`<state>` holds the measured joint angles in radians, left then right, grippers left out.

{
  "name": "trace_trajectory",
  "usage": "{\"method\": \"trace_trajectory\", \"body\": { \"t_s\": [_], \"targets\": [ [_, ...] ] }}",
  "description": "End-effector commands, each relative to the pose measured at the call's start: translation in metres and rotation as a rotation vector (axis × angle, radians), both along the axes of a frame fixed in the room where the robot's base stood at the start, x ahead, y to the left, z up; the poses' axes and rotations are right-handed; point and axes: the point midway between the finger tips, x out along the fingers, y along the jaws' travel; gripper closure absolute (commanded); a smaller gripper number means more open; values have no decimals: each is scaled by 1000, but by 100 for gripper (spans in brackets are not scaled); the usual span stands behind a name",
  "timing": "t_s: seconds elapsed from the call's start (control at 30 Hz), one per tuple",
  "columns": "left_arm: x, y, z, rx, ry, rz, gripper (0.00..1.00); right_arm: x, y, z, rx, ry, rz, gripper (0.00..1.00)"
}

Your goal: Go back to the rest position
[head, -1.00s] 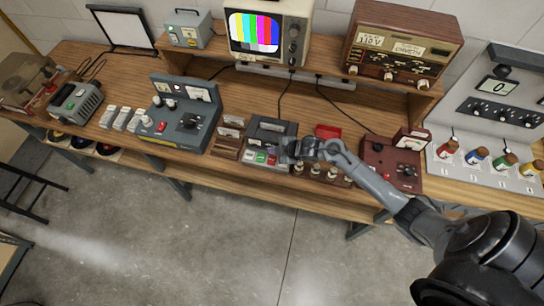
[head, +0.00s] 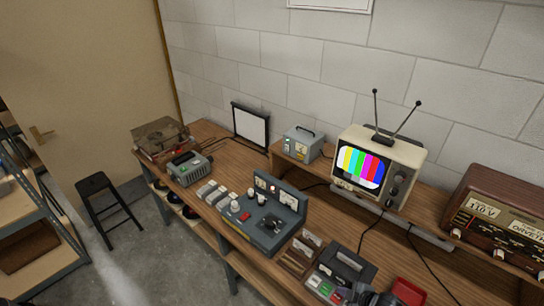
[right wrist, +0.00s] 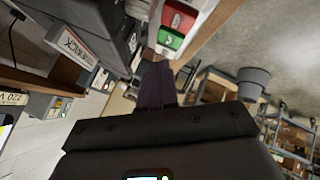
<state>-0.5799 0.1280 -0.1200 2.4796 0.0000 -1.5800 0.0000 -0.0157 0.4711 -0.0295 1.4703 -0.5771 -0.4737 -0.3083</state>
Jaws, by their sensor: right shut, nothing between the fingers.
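My right gripper (head: 364,294) shows only in part at the bottom edge of the head view, beside the grey device with coloured keys (head: 330,283). In the right wrist view its dark fingers (right wrist: 157,80) are together with nothing between them. A red key (right wrist: 178,18) and a green key (right wrist: 170,40) appear just beyond the fingertips; I cannot tell whether they touch. My left gripper is not in view.
The wooden bench carries a grey control panel (head: 264,220), a television with antennas (head: 378,165) on the raised shelf, and a wooden radio (head: 497,215). A black stool (head: 105,205) stands on the floor at left. Red box (head: 408,291) lies at the bottom right.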

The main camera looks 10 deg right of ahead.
Motion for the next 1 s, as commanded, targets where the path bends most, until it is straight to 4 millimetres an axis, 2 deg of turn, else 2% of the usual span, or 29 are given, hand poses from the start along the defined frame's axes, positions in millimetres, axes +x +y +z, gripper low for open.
{"method": "trace_trajectory", "body": {
  "t_s": [0.17, 0.27, 0.3, 0.4, 0.5, 0.6, 0.7, 0.8, 0.9, 1.0],
  "targets": [
    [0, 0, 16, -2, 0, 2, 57, -49, 27, -26, 41, 81, 10, 100],
    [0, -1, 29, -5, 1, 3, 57, -84, 67, -22, 91, 98, 25, 100],
    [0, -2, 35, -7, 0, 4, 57, -98, 85, -14, 106, 104, 19, 100],
    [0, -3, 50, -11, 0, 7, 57, -133, 123, 18, 133, 136, -49, 100],
    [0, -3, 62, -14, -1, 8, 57, -161, 143, 61, 157, 184, -173, 100],
    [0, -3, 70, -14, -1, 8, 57, -184, 149, 110, 190, 244, -331, 100],
    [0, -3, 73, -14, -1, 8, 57, -204, 145, 155, 231, 308, -493, 100],
    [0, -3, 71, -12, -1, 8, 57, -216, 138, 188, 265, 359, -620, 100],
    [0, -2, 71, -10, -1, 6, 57, -229, 131, 204, 278, 413, -710, 100],
    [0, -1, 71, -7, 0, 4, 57, -240, 126, 204, 273, 471, -771, 100]
  ]
}}
